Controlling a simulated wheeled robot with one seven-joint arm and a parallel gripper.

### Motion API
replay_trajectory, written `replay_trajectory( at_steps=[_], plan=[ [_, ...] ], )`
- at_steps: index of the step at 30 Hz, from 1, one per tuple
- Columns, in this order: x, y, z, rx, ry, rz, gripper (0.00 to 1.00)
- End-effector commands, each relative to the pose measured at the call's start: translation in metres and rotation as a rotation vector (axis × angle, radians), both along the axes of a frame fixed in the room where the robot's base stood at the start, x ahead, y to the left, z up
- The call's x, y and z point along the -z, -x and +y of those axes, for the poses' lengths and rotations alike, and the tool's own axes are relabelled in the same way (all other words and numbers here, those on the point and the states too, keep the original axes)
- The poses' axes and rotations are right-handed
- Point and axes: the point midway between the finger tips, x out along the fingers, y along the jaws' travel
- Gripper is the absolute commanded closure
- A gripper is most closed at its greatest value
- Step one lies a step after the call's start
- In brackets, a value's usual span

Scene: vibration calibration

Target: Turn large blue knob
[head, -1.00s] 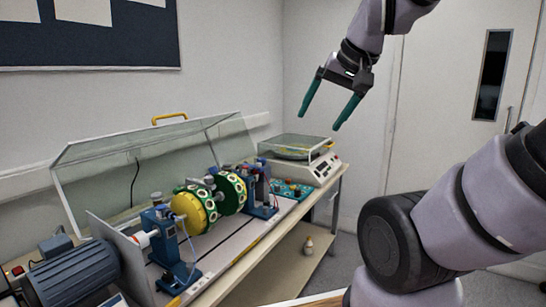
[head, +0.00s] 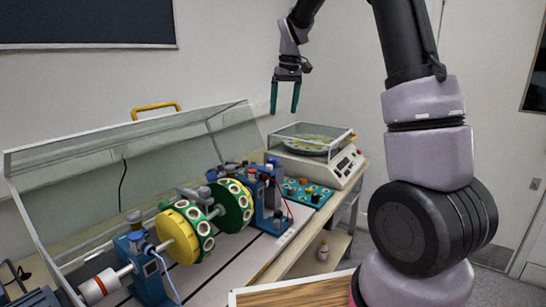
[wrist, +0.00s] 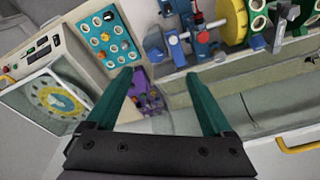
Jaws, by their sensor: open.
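My gripper (head: 284,111) is open and empty, with its two green fingers pointing down, above the back of the bench in the head view. In the wrist view my gripper (wrist: 159,74) shows its fingers spread apart, with nothing between them. A blue bearing stand (head: 266,200) stands below it at the far end of the rotor rig. It also shows in the wrist view (wrist: 178,50), with small blue and red knob-like parts on it. I cannot tell which part is the large blue knob. A teal panel (head: 293,192) with several small round fittings lies beside the stand.
A white balance-like machine (head: 337,171) with a clear cover stands at the back right. Yellow and green discs (head: 178,236) sit on the rig's shaft. An open clear guard (head: 70,178) with a yellow handle (head: 155,107) rises behind the rig. The air around my gripper is free.

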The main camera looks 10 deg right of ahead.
Motion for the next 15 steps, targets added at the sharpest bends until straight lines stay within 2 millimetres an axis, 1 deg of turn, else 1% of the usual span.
replay_trajectory(
  at_steps=[1,3,6,9,15],
  plan=[
    [0.018,-0.015,0.005,-0.033,0.018,0.024,0.14],
    [0.037,-0.031,0.011,-0.081,0.042,0.05,0.14],
    [0.061,-0.049,0.016,-0.134,0.068,0.079,0.14],
    [0.078,-0.059,0.02,-0.173,0.085,0.098,0.14],
    [0.095,-0.066,0.023,-0.201,0.099,0.114,0.14]
  ],
)
